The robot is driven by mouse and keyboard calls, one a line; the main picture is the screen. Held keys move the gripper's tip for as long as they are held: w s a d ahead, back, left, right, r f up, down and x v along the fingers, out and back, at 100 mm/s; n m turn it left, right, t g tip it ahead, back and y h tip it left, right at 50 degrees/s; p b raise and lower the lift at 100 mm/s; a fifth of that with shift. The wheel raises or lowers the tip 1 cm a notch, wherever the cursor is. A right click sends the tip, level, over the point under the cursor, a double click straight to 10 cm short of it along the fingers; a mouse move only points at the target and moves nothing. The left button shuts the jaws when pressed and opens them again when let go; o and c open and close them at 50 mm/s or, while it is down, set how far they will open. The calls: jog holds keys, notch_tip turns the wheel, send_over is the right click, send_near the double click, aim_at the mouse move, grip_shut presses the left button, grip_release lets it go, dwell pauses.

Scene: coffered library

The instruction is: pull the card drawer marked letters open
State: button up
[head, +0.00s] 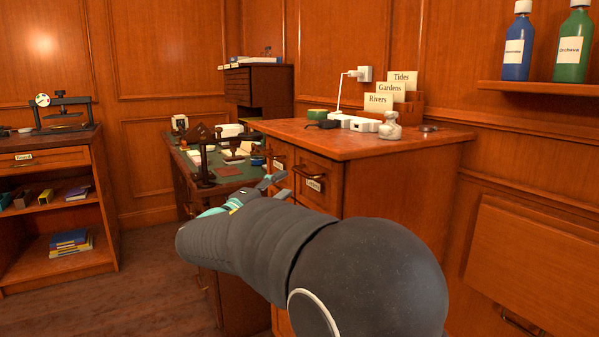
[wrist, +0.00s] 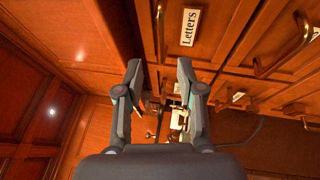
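The card drawer marked Letters shows in the wrist view (wrist: 205,45), its white label (wrist: 189,27) turned sideways. Its brass pull handle (wrist: 160,25) is beside the label, near the top edge. In the head view, a labelled drawer front (head: 325,190) with a brass handle (head: 309,180) is on the wooden cabinet (head: 380,190); its lettering is too small to read surely. The drawer looks flush and closed. My gripper (wrist: 159,70) is open and empty, its fingers apart below the Letters handle in the wrist picture. In the head view my gripper (head: 276,187) is partly hidden by my arm.
Another brass handle (wrist: 282,50) is to the right in the wrist view. A desk with a green top (head: 228,172) stands behind. Floor (head: 150,270) is clear at left.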

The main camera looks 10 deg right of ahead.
aim_at(300, 173)
jog(key=p+x, duration=0.1)
jog(key=x, duration=0.6)
jog(key=shift+w+d+r, duration=0.1)
jog(key=shift+w+d, duration=0.1)
jog(key=shift+d, duration=0.1)
grip_shut()
